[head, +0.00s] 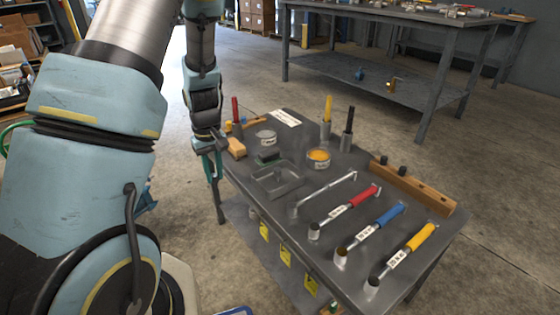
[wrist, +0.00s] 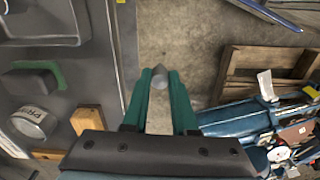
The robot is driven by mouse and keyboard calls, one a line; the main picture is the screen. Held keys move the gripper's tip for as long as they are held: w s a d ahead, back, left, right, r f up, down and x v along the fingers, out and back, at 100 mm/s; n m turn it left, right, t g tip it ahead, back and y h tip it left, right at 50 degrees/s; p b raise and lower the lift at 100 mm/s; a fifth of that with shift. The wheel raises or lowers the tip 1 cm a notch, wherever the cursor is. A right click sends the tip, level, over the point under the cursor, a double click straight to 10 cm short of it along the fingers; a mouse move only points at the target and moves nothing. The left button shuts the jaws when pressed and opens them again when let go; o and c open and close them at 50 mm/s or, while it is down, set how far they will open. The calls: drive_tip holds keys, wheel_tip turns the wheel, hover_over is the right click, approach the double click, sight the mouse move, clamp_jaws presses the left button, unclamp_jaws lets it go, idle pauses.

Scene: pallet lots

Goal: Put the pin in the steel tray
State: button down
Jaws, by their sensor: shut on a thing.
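My gripper (head: 212,174) has teal fingers and hangs just off the left edge of the table in the head view. In the wrist view my gripper (wrist: 161,77) is shut on a small grey rounded piece, seemingly the pin (wrist: 160,77), held between the fingertips over the concrete floor. Most of the pin is hidden by the fingers, and I cannot make it out in the head view. The steel tray (head: 262,188), a grey rectangular tray with a raised rim, lies on the table to the right of my gripper. I see nothing clearly inside it.
On the dark table (head: 330,255) stand a wooden block (head: 237,148), a tin of yellow contents (head: 318,160), a pale labelled tin (head: 265,137) and upright coloured handles. Several wrench-like tools lie at the front right. A wooden rail (head: 412,187) lines the right edge. A larger workbench (head: 390,75) stands behind.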

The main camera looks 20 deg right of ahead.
drive_tip(key=s+d+r+n+p, duration=0.1)
drive_tip(key=s+d+r+p, duration=0.4)
drive_tip(key=d, duration=0.3)
drive_tip(key=s+d+r+n+p, duration=0.2)
drive_tip(key=d+r+p, duration=0.3)
drive_tip(key=d+p, duration=0.15)
drive_tip(key=shift+t, duration=0.3)
drive_tip(key=f, duration=0.6)
drive_tip(key=d+f+b, duration=0.1)
drive_tip(key=f, duration=0.2)
drive_tip(key=shift+s+f, duration=0.25)
drive_tip(key=shift+f, duration=0.1)
drive_tip(key=shift+a+f, duration=0.1)
drive_tip(key=shift+f, duration=0.1)
drive_tip(key=c, duration=1)
unclamp_jaws()
drive_tip(key=shift+r, duration=0.15)
